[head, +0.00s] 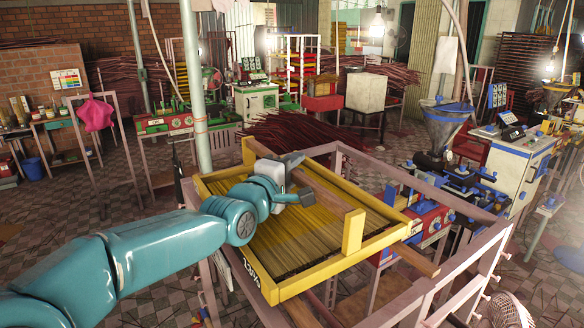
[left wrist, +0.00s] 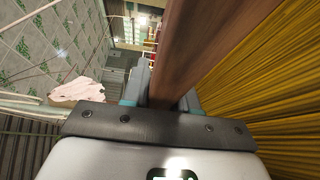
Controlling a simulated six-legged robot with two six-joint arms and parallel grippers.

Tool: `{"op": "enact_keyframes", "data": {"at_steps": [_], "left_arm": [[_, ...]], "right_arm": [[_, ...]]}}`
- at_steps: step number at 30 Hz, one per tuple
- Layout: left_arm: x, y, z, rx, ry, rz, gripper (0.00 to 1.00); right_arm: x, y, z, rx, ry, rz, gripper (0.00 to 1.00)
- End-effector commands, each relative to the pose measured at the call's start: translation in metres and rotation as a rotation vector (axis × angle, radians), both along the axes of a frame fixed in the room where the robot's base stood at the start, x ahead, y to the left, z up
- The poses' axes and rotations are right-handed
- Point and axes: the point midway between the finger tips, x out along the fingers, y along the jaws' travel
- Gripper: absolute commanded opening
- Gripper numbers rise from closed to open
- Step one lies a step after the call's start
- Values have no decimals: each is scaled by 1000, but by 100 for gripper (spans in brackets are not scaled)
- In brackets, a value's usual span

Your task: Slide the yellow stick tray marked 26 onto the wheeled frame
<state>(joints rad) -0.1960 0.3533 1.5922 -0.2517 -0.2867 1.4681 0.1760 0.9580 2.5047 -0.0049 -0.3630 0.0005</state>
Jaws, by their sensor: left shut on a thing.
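The yellow tray (head: 370,250) is full of yellow sticks (head: 310,240); its side marking is too small to read surely. A brown wooden handle bar (head: 328,192) spans it between yellow posts. My left gripper (head: 293,162) is shut on this bar near its far end. In the left wrist view, the fingers (left wrist: 166,95) sit either side of the bar (left wrist: 195,45), with sticks (left wrist: 265,80) to its right. The tray is over the left part of the pinkish wooden frame (head: 480,262); I cannot tell if it rests fully on it. Wheels are not clear. My right gripper is out of view.
The frame's right part is open and empty. A blue-and-white extruder with a funnel (head: 447,125) stands close behind it at right. A grey pole (head: 193,90) rises behind the tray. Dark red stick bundles (head: 300,135) lie beyond. Tiled floor (head: 155,245) is clear at left.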

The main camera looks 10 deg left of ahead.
Motion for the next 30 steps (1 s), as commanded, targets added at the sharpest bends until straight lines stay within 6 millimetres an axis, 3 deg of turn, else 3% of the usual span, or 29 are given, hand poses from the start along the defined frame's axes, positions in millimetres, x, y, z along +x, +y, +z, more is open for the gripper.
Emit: {"op": "enact_keyframes", "data": {"at_steps": [8, 9, 12, 18, 20, 30], "left_arm": [[0, 0, 2, -1, -5, 1, 0], [0, 0, 2, -1, -5, 1, 31], [0, 0, 1, -1, -4, 1, 58], [0, 0, 0, -1, -2, 0, 58], [0, 0, -2, 0, 2, 0, 75], [0, 0, -1, 0, 0, 0, 75]], "right_arm": [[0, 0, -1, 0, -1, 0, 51], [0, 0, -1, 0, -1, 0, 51], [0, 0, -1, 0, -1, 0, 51], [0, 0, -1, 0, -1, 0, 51], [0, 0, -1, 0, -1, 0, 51], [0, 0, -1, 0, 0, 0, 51]]}}
